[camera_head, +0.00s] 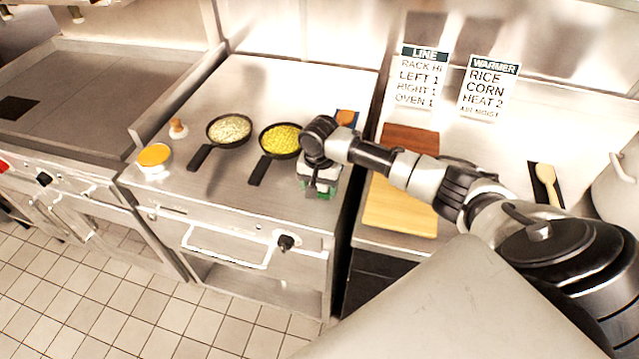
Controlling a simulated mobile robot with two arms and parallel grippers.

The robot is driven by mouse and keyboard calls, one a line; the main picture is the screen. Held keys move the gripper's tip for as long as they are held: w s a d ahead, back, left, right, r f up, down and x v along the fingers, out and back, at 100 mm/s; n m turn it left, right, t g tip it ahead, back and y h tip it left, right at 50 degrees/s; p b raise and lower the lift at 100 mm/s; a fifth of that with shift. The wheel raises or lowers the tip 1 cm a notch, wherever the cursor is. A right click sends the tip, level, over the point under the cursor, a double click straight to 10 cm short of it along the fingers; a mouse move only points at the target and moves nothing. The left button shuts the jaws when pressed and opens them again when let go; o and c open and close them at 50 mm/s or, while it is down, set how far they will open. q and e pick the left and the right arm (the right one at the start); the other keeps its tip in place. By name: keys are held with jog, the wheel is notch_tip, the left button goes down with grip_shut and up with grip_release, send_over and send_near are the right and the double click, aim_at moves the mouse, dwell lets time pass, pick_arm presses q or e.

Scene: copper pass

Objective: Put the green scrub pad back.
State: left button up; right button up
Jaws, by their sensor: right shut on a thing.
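The green scrub pad (324,189) is at the front right of the steel counter (240,205), near its edge. My right gripper (319,183) points down and is shut on the pad, hiding much of it. I cannot tell whether the pad touches the counter. My left gripper is out of view.
A pan of yellow corn (281,139) is just left of my right gripper, with a pan of rice (229,130) farther left. An orange-filled bowl (154,158) stands near the left edge.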

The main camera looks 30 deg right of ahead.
jog(key=shift+f, duration=0.1)
jog(key=o, duration=0.9)
notch_tip(320, 180, up, 12)
jog(key=shift+r+b, duration=0.15)
jog(key=shift+b, duration=0.4)
